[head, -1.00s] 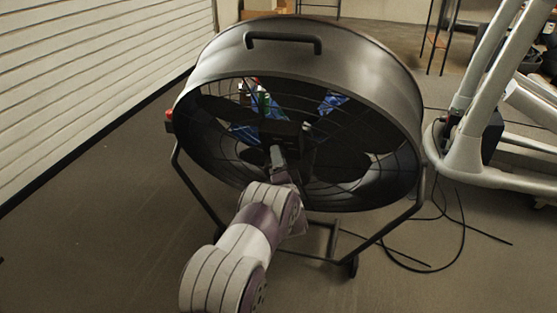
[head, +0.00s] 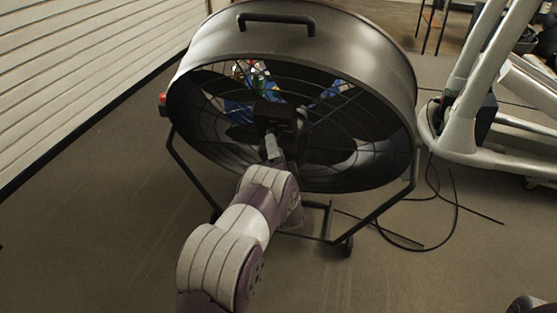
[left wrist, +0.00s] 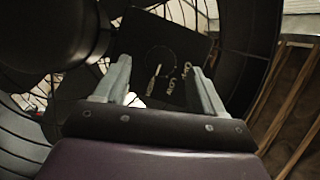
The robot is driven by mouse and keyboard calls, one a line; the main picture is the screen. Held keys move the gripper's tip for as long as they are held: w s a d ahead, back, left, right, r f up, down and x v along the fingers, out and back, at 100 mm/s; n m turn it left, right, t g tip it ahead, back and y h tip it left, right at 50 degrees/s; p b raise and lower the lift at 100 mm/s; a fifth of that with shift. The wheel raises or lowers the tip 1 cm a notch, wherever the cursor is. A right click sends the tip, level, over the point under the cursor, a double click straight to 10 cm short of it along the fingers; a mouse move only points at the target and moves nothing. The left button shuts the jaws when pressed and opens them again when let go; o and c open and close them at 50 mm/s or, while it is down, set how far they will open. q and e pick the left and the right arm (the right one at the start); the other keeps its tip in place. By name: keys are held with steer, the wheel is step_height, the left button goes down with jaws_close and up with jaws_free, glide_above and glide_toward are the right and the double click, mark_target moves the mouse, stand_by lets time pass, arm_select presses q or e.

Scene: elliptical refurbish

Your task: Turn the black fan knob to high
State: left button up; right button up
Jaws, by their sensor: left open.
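A large black drum fan (head: 300,40) stands on a tube frame in the head view. My left gripper (head: 274,150) reaches up to the dark control box (head: 276,118) at the fan's centre. In the left wrist view the box's panel (left wrist: 190,45) carries the round black fan knob (left wrist: 160,62), with a pale pointer line and white lettering around its lower right side. My left gripper (left wrist: 160,68) is open, with one finger on each side of the knob in the picture. Whether the fingers touch the knob cannot be told. My right gripper is out of view.
A wire grille (head: 215,135) surrounds the box. A pale exercise machine (head: 465,140) stands on the right, with black cables (head: 455,205) on the floor. A white slatted wall (head: 70,80) is on the left. The floor (head: 90,240) at left front is clear.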

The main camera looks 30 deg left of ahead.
arm_select(q)
steer(key=p+v, duration=0.2)
steer(key=v, duration=0.7)
steer(key=shift+s+d, duration=0.25)
steer(key=shift+s, duration=0.05)
steer(key=shift+f, duration=0.1)
